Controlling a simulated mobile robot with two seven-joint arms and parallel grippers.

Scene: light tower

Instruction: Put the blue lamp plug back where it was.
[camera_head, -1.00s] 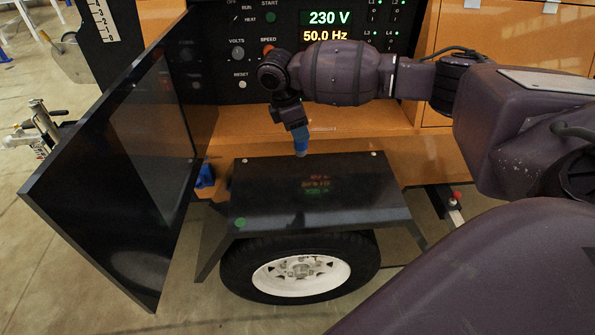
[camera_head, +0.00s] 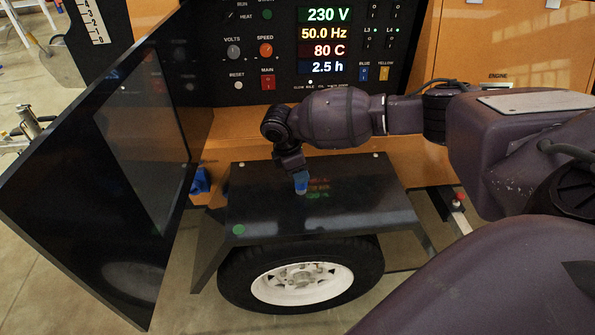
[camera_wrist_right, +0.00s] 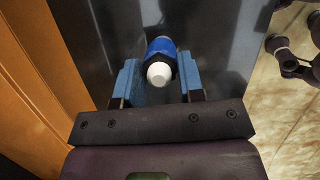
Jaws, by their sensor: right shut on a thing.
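The blue lamp plug (camera_wrist_right: 161,60), blue with a white rounded end, sits between the two blue fingers of my right gripper (camera_wrist_right: 160,84) in the right wrist view. The gripper is shut on it. In the head view my right gripper (camera_head: 301,180) points down over the black fender top. A small blue piece shows at its tip, where finger and plug are hard to tell apart. The panel has a blue block (camera_head: 363,74) under the label BLUE and a yellow block (camera_head: 383,73) beside it. My left gripper is not in view.
The black fender (camera_head: 350,205) lies below the gripper, above a wheel (camera_head: 300,283). An open dark door (camera_head: 100,190) stands at the left. A blue object (camera_head: 200,180) is beside the fender. The lit control panel (camera_head: 325,40) is behind my arm.

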